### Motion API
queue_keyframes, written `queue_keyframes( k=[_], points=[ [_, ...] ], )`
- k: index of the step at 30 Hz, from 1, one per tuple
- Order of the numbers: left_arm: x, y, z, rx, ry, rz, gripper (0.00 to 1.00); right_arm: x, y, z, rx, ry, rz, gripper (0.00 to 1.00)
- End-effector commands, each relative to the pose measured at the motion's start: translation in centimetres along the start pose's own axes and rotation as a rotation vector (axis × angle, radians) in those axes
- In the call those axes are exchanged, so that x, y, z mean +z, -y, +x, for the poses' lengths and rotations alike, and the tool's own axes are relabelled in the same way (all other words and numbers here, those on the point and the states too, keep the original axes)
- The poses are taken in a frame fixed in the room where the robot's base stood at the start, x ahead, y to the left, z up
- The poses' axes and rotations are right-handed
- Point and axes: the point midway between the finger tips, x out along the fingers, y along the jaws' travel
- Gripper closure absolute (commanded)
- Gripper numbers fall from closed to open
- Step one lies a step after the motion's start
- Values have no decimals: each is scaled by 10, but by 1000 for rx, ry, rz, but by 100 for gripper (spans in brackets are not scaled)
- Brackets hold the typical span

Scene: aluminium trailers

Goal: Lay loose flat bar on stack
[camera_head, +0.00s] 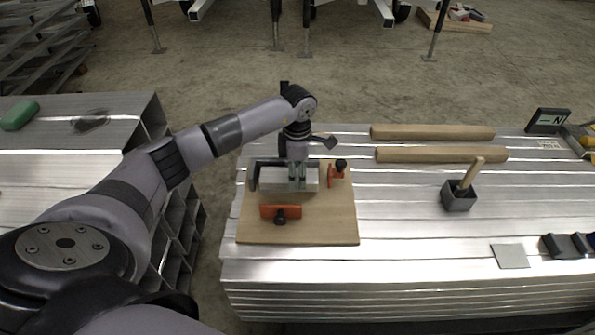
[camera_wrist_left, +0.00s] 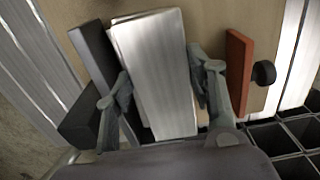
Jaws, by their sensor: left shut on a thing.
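A wooden board (camera_head: 340,225) lies on the silver metal stack of profiles. My left gripper (camera_head: 297,182) points down over the board, shut on a silver flat bar (camera_head: 271,178). In the left wrist view my left gripper's fingers (camera_wrist_left: 162,78) sit on both long sides of the flat bar (camera_wrist_left: 158,50). A second edge shows just under and left of it, so another bar appears to lie beneath. I cannot tell whether the two touch. A dark stop (camera_head: 253,176) stands at the bar's left end; it also shows in the wrist view (camera_wrist_left: 93,55). My right gripper is not in view.
Orange clamps with black knobs stand at the board's front (camera_head: 268,211) and right (camera_head: 332,177). Two wooden bars (camera_head: 435,132) lie at the back. A mallet in a dark holder (camera_head: 459,197), a grey plate (camera_head: 511,256) and dark blocks (camera_head: 568,245) lie right.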

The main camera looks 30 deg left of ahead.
Motion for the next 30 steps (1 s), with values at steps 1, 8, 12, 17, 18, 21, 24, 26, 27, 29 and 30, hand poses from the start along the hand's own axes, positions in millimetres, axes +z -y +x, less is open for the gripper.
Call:
queue_keyframes(
  k=[1,8,12,17,18,21,24,26,27,29,30],
  points=[
    [0,-1,-1,2,1,0,48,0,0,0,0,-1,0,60],
    [0,0,-1,1,1,0,33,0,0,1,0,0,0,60],
    [0,0,0,1,0,0,27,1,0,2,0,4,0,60],
    [0,0,0,0,0,0,27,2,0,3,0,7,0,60],
    [0,1,1,-1,-1,0,27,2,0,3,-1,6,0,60],
    [0,0,-2,0,-1,0,27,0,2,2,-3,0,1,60],
    [0,0,-12,1,0,1,27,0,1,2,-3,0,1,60],
    [0,-1,-22,4,1,0,27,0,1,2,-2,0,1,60],
    [0,-1,-30,4,1,0,27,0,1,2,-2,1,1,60],
    [1,-1,-43,5,3,1,27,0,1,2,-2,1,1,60],
    [0,-1,-52,4,1,1,27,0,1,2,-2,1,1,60]
  ],
)
